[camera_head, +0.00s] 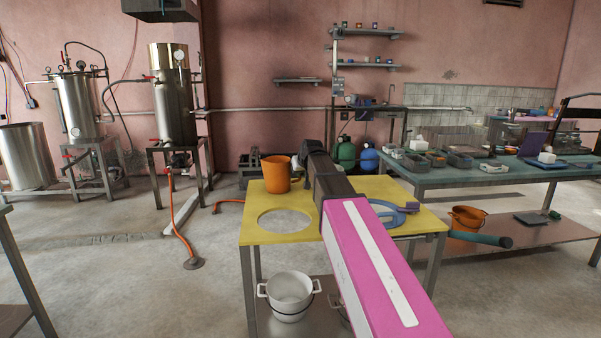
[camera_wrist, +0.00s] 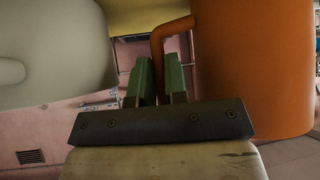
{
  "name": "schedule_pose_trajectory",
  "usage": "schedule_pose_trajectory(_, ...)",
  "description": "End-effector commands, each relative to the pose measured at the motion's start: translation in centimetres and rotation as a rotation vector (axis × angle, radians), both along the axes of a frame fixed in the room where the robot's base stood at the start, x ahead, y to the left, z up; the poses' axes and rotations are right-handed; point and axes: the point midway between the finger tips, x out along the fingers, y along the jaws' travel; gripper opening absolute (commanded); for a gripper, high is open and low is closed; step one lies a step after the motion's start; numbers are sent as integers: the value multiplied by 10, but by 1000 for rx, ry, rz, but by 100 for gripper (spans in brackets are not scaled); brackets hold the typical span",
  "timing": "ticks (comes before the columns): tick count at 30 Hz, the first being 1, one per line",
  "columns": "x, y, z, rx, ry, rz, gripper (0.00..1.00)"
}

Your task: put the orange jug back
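The orange jug (camera_head: 276,174) is upright at the back left of the yellow table (camera_head: 263,238), behind the round hole in its top. I cannot tell whether its base touches the table. My gripper (camera_head: 297,162) is at the jug's right side, partly hidden by my arm. In the wrist view, the jug body (camera_wrist: 255,70) fills the right side. Its handle (camera_wrist: 157,48) passes down between the green fingers of my gripper (camera_wrist: 160,80), which look closed on it. The handle's lower part is hidden by the fingers.
A white pot (camera_head: 290,290) stands on the yellow table's lower shelf. A blue ring-shaped thing (camera_head: 388,213) lies on the top's right side. An orange bucket (camera_head: 467,217) is under the teal table (camera_head: 460,178) at right. A pale rounded form (camera_wrist: 45,50) fills the wrist view's left.

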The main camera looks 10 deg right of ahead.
Motion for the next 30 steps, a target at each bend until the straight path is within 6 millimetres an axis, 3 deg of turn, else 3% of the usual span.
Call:
schedule_pose_trajectory(1, 0, 0, 0, 0, 0, 0, 29)
schedule_pose_trajectory(2, 0, 0, 0, 0, 0, 0, 38)
schedule_pose_trajectory(13, -1, 0, 4, 0, -1, 0, 38)
schedule_pose_trajectory(30, -69, -15, 70, 0, -2, -1, 38)
